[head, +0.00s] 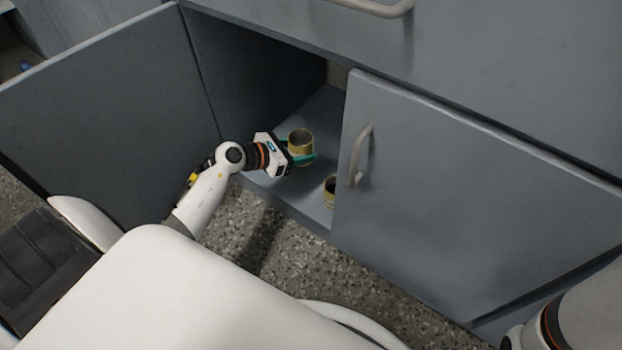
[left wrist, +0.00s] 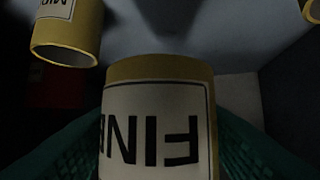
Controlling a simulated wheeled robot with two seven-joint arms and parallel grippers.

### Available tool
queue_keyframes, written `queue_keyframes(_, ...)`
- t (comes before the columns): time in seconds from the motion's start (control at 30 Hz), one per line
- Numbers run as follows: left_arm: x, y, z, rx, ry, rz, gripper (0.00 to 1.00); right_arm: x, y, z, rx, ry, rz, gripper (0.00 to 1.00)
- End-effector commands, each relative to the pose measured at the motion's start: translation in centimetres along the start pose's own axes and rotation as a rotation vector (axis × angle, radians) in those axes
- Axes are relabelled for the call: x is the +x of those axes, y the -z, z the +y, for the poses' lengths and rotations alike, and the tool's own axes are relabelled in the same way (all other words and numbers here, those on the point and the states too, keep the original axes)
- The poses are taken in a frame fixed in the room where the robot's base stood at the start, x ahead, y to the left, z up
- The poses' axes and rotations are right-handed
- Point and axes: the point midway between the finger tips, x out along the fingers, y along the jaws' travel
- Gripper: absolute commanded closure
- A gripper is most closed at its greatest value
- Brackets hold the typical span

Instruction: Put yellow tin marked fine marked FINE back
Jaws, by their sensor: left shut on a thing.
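The yellow tin marked FINE (left wrist: 158,115) fills the middle of the left wrist view, its label upside down there, between my teal fingers. In the head view this tin (head: 301,140) is inside the open cabinet, by the fingertips. My left gripper (head: 303,158) is shut on it, reaching in through the open doorway. I cannot tell whether the tin touches the cabinet floor. My right gripper is out of view; only part of my right arm shows at the lower right.
A second yellow tin (head: 329,190) stands near the cabinet's front edge, partly behind the closed right door (head: 470,200). In the wrist view, another labelled tin (left wrist: 66,40) is at the upper left and a tin's edge (left wrist: 311,10) at the upper right. The left door (head: 110,100) stands open.

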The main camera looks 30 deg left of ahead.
Motion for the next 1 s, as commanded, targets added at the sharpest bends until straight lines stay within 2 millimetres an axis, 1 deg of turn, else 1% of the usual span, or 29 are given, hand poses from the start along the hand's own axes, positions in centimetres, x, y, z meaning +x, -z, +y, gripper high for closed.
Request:
queue_keyframes(0.03, 0.3, -0.8, -0.1, -0.004, 0.004, 0.0, 0.73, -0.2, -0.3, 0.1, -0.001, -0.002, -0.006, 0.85)
queue_keyframes(0.17, 1.0, -2.6, -0.1, -0.006, 0.006, 0.002, 0.73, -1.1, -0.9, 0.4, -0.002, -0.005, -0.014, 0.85)
queue_keyframes(0.33, 2.4, -5.7, -0.1, -0.006, 0.006, 0.002, 0.73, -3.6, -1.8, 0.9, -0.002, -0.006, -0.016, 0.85)
queue_keyframes(0.53, 3.0, -7.2, -0.1, -0.004, 0.006, 0.002, 0.73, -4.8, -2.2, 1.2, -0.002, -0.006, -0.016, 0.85)
queue_keyframes(0.7, 4.1, -9.6, -0.1, -0.005, 0.005, 0.002, 0.73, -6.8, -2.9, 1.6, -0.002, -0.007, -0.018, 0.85)
queue_keyframes(0.77, 4.2, -9.9, -0.1, -0.004, 0.005, 0.002, 0.73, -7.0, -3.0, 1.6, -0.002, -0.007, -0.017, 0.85)
queue_keyframes(1.0, 4.1, -9.7, -0.1, -0.003, 0.005, 0.001, 0.73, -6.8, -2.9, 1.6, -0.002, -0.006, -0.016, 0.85)
